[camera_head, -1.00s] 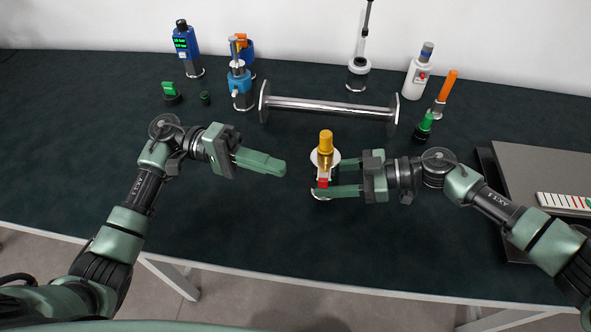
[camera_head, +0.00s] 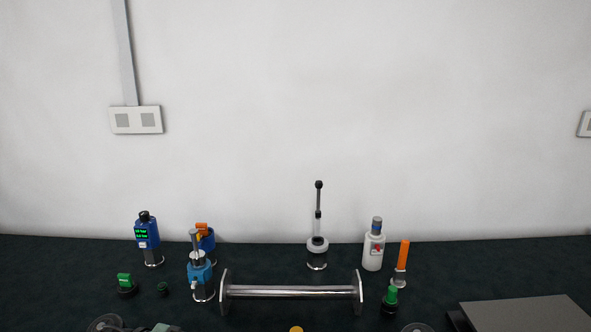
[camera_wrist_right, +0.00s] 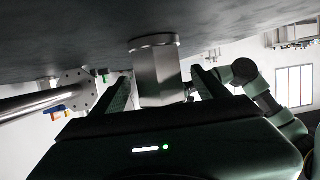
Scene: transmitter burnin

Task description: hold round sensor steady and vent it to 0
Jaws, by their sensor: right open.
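The gold top of a device (camera_head: 296,329) just shows at the bottom edge of the head view; the rest of it is below the picture. In the right wrist view, a shiny faceted metal body with a round flange (camera_wrist_right: 158,75) stands between the fingers of my right gripper (camera_wrist_right: 160,80). The fingers are open, one on each side, with visible gaps. I cannot tell whether this body is the round sensor. A blue device with a green lit display (camera_head: 147,236) stands at the back left; its digits are too small to read. My left gripper is out of the head view.
A metal spool-like bar (camera_head: 290,291) lies across the middle. A blue device (camera_head: 200,274), a pump-like white-based piece (camera_head: 317,246), a white bottle (camera_head: 374,246), an orange-handled piece (camera_head: 402,262) and green-topped pieces (camera_head: 391,297) surround it. A grey panel (camera_head: 525,314) lies right.

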